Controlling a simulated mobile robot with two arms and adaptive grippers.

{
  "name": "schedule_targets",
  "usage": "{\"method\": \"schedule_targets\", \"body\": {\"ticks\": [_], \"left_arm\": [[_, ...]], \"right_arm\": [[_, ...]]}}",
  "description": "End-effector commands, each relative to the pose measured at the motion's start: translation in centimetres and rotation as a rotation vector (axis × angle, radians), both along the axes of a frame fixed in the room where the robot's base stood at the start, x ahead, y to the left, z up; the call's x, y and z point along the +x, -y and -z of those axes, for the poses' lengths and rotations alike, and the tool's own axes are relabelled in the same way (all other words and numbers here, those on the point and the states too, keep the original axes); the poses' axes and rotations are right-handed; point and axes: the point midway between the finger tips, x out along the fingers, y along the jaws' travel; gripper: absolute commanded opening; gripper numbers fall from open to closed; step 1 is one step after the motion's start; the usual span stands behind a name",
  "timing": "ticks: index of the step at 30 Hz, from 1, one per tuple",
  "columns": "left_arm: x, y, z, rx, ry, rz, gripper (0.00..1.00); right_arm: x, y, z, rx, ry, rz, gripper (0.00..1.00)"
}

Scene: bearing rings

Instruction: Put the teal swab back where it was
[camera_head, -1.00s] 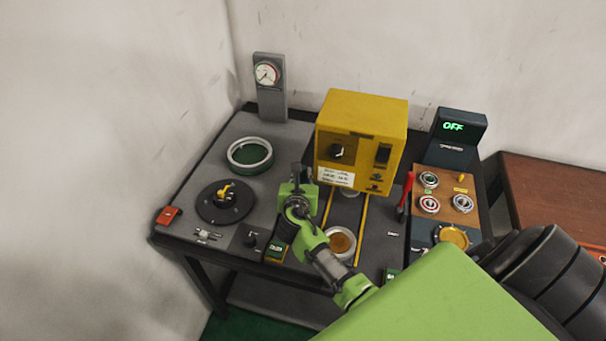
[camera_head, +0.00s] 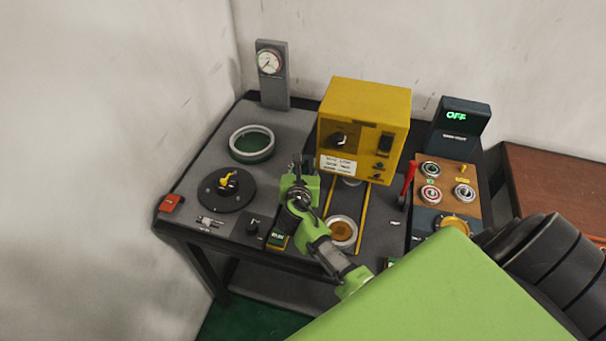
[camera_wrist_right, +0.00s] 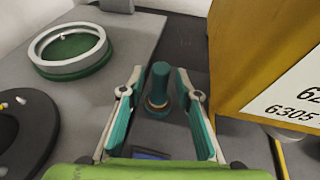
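The teal swab (camera_wrist_right: 160,84) shows in the right wrist view as a teal cylinder. It stands upright, with a darker ring-like part at its lower end. My right gripper (camera_wrist_right: 160,103) is open, with one teal-padded finger on each side of the swab and a visible gap on both sides. In the head view my right gripper (camera_head: 300,168) is over the grey bench top, just left of the yellow box. There the gripper hides most of the swab. My left gripper is not in view.
The yellow box (camera_head: 364,120) stands close on the right of the gripper. A ring with a green centre (camera_head: 252,143) and a black dial (camera_head: 226,195) lie to the left. A red lever (camera_head: 408,178) and a tray with several bearing rings (camera_head: 446,180) are to the right.

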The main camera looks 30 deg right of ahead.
Motion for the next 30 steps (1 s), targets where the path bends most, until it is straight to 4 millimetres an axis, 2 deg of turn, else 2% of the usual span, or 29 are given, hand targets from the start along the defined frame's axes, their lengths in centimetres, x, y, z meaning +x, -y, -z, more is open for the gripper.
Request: {"method": "schedule_targets", "body": {"ticks": [9,15,21,30], "left_arm": [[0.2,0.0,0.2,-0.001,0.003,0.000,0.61],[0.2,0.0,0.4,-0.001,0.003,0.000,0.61],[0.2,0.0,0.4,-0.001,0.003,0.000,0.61],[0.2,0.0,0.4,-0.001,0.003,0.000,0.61]], "right_arm": [[-4.8,-3.9,-2.1,0.003,0.000,-0.001,0.30],[-7.2,-5.8,-3.3,0.002,0.001,0.000,0.30],[-8.1,-6.5,-3.8,0.001,0.001,0.000,0.30],[-8.1,-6.5,-3.8,0.000,0.000,0.001,0.30]]}}
